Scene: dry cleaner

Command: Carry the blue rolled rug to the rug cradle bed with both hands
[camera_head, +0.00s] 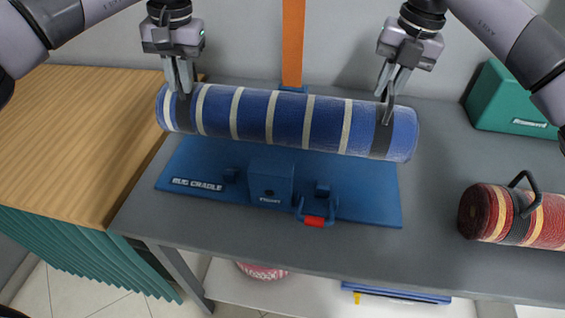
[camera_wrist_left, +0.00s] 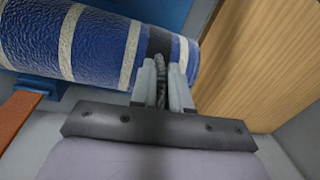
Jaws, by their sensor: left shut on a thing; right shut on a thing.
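The blue rolled rug (camera_head: 255,116) has cream stripes and a dark band near each end. It lies across the head view, its right end a little lower in the picture. My left gripper (camera_head: 184,88) is shut at the dark band near its left end; the left wrist view shows the fingers (camera_wrist_left: 162,88) closed on a dark strap handle there. My right gripper (camera_head: 388,100) is shut at the dark band near the right end. The blue rug cradle (camera_head: 290,212) shows below and in front of the rug. The rug hides the cradle's back part; I cannot tell whether they touch.
The cradle has a central block (camera_head: 271,182) and a red-gripped handle (camera_head: 316,220) at its front. A red striped roll (camera_head: 490,212) lies at right on the grey table (camera_head: 430,250). A teal case (camera_head: 505,100) stands behind it. An orange post (camera_head: 292,40) rises behind the rug.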

